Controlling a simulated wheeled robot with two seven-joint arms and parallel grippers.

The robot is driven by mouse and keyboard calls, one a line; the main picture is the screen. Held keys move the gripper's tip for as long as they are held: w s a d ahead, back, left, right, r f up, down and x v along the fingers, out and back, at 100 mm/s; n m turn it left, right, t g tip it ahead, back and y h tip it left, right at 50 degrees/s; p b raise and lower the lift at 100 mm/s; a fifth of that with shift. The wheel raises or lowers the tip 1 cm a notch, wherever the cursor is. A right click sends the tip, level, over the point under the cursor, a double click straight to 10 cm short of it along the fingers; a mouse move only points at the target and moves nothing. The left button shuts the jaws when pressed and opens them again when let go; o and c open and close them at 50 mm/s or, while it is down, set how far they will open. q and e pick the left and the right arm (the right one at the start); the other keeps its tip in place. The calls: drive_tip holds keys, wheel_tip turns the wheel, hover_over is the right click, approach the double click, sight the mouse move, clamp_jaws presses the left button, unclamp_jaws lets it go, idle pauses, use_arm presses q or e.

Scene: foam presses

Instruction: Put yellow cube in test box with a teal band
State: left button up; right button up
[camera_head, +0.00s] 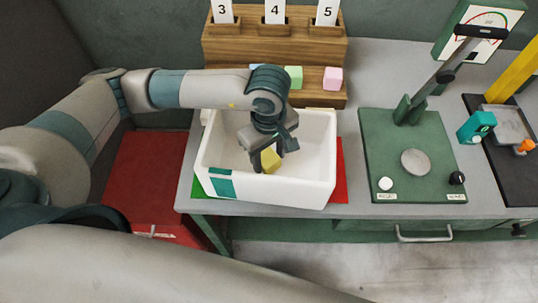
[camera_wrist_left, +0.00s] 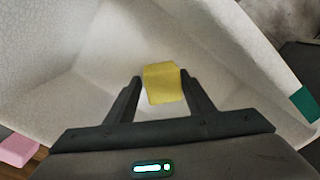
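The white test box (camera_head: 320,183) stands on the table edge, with a teal band (camera_head: 221,184) on its front left corner. The band also shows at the right edge of the left wrist view (camera_wrist_left: 304,103). My left gripper (camera_head: 271,162) reaches down inside the box walls. It is shut on the yellow cube (camera_head: 271,157), which sits between its fingertips. In the left wrist view the yellow cube (camera_wrist_left: 163,83) is between both fingers, over the white interior. Whether the cube touches the box floor cannot be told. My right gripper is not in view.
A wooden rack (camera_head: 305,48) with numbered cards stands behind the box, holding a green cube (camera_head: 293,77) and a pink cube (camera_head: 333,78). A green press (camera_head: 408,160) stands to the right. Green and red mats lie under the box.

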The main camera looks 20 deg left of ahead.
sight(269, 155)
use_arm(q)
drive_tip(key=shift+o, duration=0.3)
drive_tip(key=shift+r, duration=0.1)
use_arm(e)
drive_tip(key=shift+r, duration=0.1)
use_arm(q)
drive_tip(key=shift+r+p, duration=0.1)
drive_tip(key=shift+p, duration=0.2)
drive_tip(key=shift+r+b, duration=0.25)
drive_tip(key=shift+b, duration=0.1)
wheel_tip(269, 155, up, 11)
drive_tip(key=b, duration=0.3)
drive_tip(key=shift+r+b, duration=0.2)
drive_tip(key=shift+b, duration=0.2)
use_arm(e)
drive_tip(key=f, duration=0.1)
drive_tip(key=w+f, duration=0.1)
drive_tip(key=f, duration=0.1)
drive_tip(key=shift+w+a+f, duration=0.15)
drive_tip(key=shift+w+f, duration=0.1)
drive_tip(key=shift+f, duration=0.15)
use_arm(q)
drive_tip(key=shift+s, duration=0.1)
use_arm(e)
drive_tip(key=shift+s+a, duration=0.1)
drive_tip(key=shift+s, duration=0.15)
